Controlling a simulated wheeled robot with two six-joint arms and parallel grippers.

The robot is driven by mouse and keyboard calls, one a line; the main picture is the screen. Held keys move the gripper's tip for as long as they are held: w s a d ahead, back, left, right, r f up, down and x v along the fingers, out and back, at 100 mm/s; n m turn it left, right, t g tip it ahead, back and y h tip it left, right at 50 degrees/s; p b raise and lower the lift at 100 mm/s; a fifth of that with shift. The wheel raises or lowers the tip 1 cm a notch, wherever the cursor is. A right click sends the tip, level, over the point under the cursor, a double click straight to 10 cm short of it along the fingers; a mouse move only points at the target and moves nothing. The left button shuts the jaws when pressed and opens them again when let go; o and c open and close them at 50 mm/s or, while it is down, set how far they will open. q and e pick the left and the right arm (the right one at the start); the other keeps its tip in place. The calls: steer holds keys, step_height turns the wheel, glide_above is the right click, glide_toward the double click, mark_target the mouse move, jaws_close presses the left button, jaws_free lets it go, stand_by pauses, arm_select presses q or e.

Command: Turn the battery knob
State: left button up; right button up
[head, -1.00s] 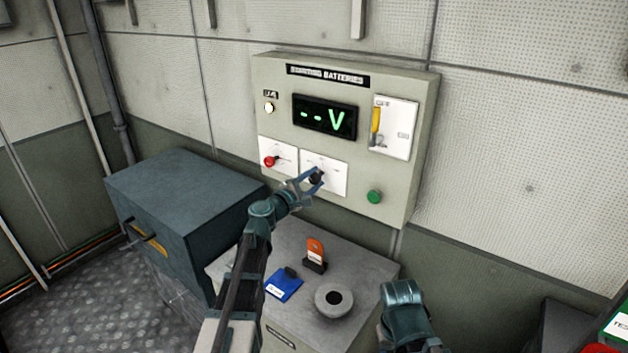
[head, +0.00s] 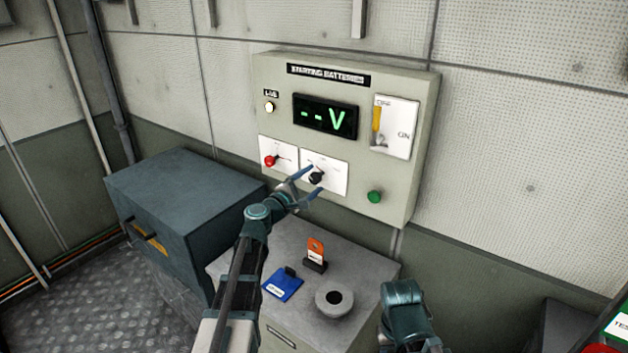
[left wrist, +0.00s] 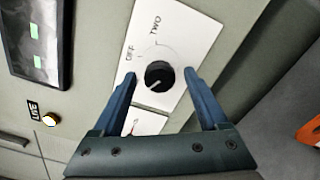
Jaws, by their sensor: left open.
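The black battery knob (head: 316,178) sits on a white plate low on the "STARTING BATTERIES" panel (head: 270,75). In the left wrist view the knob (left wrist: 158,76) is round with a white pointer line, beside the printed words "OFF" and "TWO". The pointer line slants toward the lower left of that view, away from both words. My left gripper (head: 315,183) is open in front of the plate, one finger on each side of the knob. Gaps show between the knob and both fingers. My right arm shows at the bottom of the head view, its fingers out of sight.
A red knob (head: 270,160) is left of the battery knob, and a green button (head: 374,196) to its right. Above are a "-- V" display (head: 325,117) and a yellow-handled switch (head: 377,120). An orange-tagged item (head: 316,252) stands on the grey cabinet below.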

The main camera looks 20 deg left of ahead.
arm_select(q)
steer(key=v, duration=1.2)
steer(key=shift+s, duration=0.2)
steer(key=s+d+f+m+g+h, duration=0.1)
steer(key=s+d+f+m+g, duration=0.25)
steer(key=d, duration=0.35)
steer(key=s+d+f+m+g+h, duration=0.1)
steer(key=s+d+f+m+g, duration=0.1)
steer(key=d+f+m+g, duration=0.4)
steer(key=s+d+f+m+g, duration=0.2)
steer(key=s+d+f+m, duration=0.15)
steer(key=d, duration=0.55)
steer(key=s+f+m+g+y, duration=0.3)
steer(key=s+f+m+y, duration=0.1)
steer(key=s, duration=0.3)
steer(key=s+f+m+g+y, duration=0.3)
steer(key=s+f+m+y, duration=0.1)
steer(key=s+m+y, duration=0.1)
steer(key=shift+s+a+f+m+y, duration=0.3)
steer(key=shift+s+m, duration=0.3)
steer(key=shift+s, duration=0.55)
